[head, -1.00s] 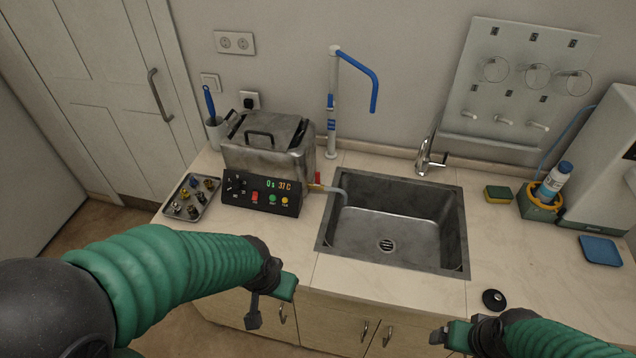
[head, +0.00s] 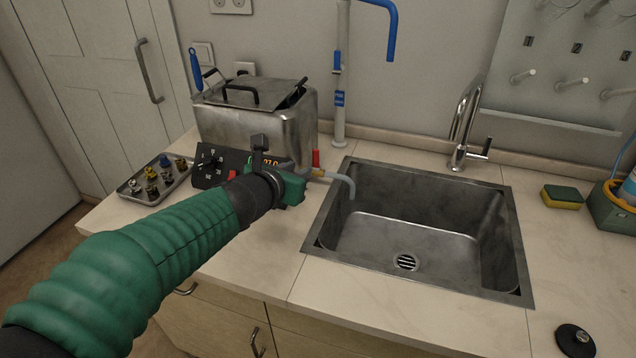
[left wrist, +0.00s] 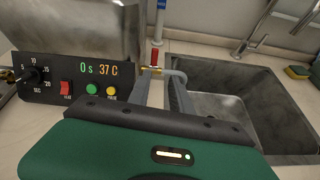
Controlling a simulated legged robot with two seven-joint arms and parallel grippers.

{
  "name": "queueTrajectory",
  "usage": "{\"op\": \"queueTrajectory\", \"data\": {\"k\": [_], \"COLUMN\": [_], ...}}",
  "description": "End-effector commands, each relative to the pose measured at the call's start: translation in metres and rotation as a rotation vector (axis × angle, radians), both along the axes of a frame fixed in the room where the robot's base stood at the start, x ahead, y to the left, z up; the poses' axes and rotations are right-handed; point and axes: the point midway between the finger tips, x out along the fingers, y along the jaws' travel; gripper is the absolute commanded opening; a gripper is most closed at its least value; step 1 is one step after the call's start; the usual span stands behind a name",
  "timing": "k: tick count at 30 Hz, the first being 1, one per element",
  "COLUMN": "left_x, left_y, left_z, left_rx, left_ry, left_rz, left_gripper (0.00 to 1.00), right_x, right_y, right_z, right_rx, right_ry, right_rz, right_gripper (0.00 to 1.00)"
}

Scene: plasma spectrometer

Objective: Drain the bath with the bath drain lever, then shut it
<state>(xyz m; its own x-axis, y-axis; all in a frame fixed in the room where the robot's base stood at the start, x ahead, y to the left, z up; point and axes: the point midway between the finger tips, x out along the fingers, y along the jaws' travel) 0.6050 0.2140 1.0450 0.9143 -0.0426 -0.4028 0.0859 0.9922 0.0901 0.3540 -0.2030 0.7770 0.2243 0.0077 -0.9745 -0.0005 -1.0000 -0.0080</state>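The metal ultrasonic bath (head: 255,125) stands on the counter left of the sink, its lid on. Its red drain lever (head: 316,158) stands upright on a brass outlet (left wrist: 151,71) at the bath's right side; the lever also shows in the left wrist view (left wrist: 154,57). A grey drain hose (head: 343,181) curves from the outlet over the rim of the sink (head: 400,215). My left gripper (head: 283,168) is in front of the bath's control panel, short of the lever. In the left wrist view its two grey fingers (left wrist: 160,88) are apart and empty, with the outlet beyond them. My right gripper is out of view.
The control panel (left wrist: 75,85) reads 0 s, 37 C. A tray of small parts (head: 155,182) lies left of the bath. A blue-tipped pipe stand (head: 340,100) and a faucet (head: 465,130) stand behind. A sponge (head: 562,197) and black stopper (head: 574,340) lie to the right.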

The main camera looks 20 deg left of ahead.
Motion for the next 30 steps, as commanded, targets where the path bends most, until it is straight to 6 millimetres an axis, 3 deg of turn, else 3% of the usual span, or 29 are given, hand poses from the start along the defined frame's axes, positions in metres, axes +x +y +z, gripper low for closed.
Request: {"op": "queueTrajectory", "data": {"k": [1,8,16,24,30], "left_x": [0.002,0.025,0.090,0.145,0.160], "left_y": [0.004,0.003,-0.001,-0.002,-0.002], "left_z": [-0.005,-0.011,-0.039,-0.058,-0.063], "left_rx": [-0.048,-0.092,-0.089,-0.087,-0.084], "left_ry": [-0.011,-0.015,-0.013,-0.013,-0.015], "left_rz": [0.031,0.053,0.051,0.052,0.051], "left_gripper": [0.25,0.25,0.25,0.25,0.25], "right_x": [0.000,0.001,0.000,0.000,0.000], "right_y": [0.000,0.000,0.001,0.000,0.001], "right_z": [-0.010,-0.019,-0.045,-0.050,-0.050], "right_rx": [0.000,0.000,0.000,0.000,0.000], "right_ry": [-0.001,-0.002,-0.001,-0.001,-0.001], "right_rz": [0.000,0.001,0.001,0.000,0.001], "right_gripper": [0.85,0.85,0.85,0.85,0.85]}}
